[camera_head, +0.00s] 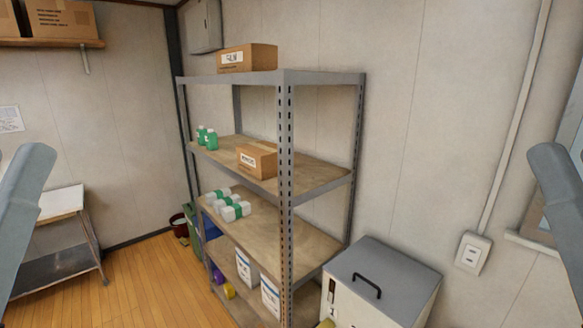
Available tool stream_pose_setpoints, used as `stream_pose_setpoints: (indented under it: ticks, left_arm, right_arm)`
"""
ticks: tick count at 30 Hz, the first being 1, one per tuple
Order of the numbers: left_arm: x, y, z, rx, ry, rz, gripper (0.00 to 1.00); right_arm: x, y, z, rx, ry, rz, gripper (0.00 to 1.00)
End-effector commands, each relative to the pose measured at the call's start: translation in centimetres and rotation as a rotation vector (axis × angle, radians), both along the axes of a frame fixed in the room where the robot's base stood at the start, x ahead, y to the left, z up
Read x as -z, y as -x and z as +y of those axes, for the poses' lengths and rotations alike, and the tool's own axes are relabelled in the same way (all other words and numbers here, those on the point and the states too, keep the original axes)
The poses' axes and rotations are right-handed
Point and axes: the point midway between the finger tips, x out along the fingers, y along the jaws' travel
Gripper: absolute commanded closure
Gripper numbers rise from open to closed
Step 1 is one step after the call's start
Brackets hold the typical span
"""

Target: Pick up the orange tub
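I see no orange tub in the head view. Grey links of my two arms show at the left and right picture edges. Neither gripper's fingers are in the picture, so I cannot see whether they hold anything. A metal shelf rack (286,140) stands in the middle against the wall.
The rack bears brown boxes (257,160), green bottles (212,139), white-and-green packs (236,211) and white containers (247,268). A grey-topped white cabinet (385,275) stands right of it. A small table (62,201) is at left. Wooden floor (140,280) is clear between.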

Motion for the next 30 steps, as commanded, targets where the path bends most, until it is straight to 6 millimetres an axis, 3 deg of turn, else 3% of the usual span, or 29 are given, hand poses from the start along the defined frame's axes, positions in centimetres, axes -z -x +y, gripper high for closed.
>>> stream_pose_setpoints:
  ticks: [1, 3, 6, 9, 25, 30]
  left_arm:
    - [-5.3, 0.0, 0.0, 0.000, 0.000, 0.000, 0.56]
    - [-8.4, 0.0, 0.0, 0.000, 0.000, 0.000, 0.56]
    - [-11.7, 0.0, 0.0, 0.000, 0.000, 0.000, 0.56]
    - [-13.5, 0.0, 0.0, 0.000, 0.000, 0.001, 0.56]
    - [-13.7, 0.0, 0.0, 0.000, 0.000, 0.000, 0.56]
    - [-13.7, 0.0, 0.0, 0.000, 0.000, 0.000, 0.56]
  right_arm:
    - [-5.3, 0.0, 0.0, 0.000, 0.000, 0.000, 0.57]
    - [-8.4, 0.0, 0.0, 0.000, 0.000, 0.001, 0.57]
    - [-11.7, 0.0, 0.0, 0.000, 0.000, 0.001, 0.57]
    - [-13.5, 0.0, 0.0, 0.000, 0.000, 0.001, 0.57]
    - [-13.7, 0.0, 0.0, -0.004, -0.003, 0.001, 0.56]
    - [-13.6, -0.1, 0.0, -0.124, -0.114, 0.011, 0.56]
